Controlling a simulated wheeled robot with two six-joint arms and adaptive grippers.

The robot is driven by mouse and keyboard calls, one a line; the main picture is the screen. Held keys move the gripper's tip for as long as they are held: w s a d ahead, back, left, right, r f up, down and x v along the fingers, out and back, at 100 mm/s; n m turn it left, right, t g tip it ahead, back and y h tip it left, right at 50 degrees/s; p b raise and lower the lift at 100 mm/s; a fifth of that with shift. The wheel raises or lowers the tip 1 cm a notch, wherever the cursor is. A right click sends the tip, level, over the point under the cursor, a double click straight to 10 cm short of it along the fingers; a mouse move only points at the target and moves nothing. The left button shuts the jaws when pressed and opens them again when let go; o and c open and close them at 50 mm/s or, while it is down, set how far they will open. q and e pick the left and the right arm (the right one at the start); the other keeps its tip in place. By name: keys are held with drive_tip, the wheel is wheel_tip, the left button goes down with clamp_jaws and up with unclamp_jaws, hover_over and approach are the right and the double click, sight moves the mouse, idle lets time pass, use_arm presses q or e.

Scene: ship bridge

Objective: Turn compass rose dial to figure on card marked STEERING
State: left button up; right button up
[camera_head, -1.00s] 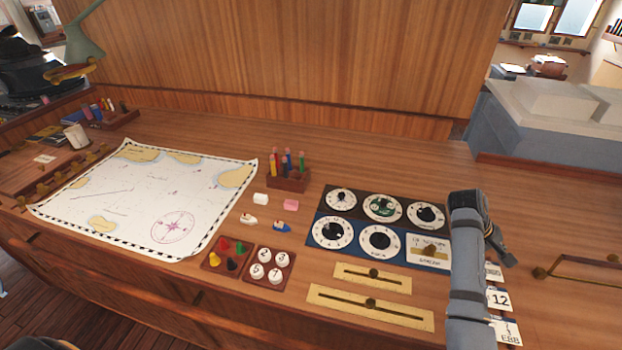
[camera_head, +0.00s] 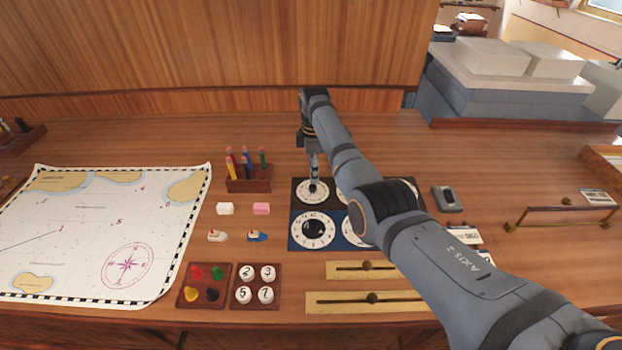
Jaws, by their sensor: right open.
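A dial panel (camera_head: 294,216) stands on the desk with two rows of round white dials. The upper-left dial (camera_head: 300,197) has a dark knob. The lower-left dial (camera_head: 314,242) has a large dark knob. The lower-middle dial (camera_head: 350,231) and the upper-right dial are mostly behind my right arm, which hides the rest of the panel. I cannot tell which dial is the compass rose one. My right gripper (camera_head: 314,184) points down, open, with its fingertips at the upper-left dial's knob; contact is unclear. Cards (camera_head: 463,236) lie partly hidden right of the arm; no STEERING marking is legible. My left gripper is out of view.
Brass sliders (camera_head: 340,270) lie in front of the panel. Trays of pegs (camera_head: 204,302) and numbered discs (camera_head: 241,303) sit front left of it. A pencil block (camera_head: 250,184) and chart (camera_head: 95,230) are left. A grey device (camera_head: 447,199) and brass rail (camera_head: 560,209) are right.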

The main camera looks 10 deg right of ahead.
sight(314, 186)
drive_tip(key=shift+f, duration=2.65)
clamp_jaws()
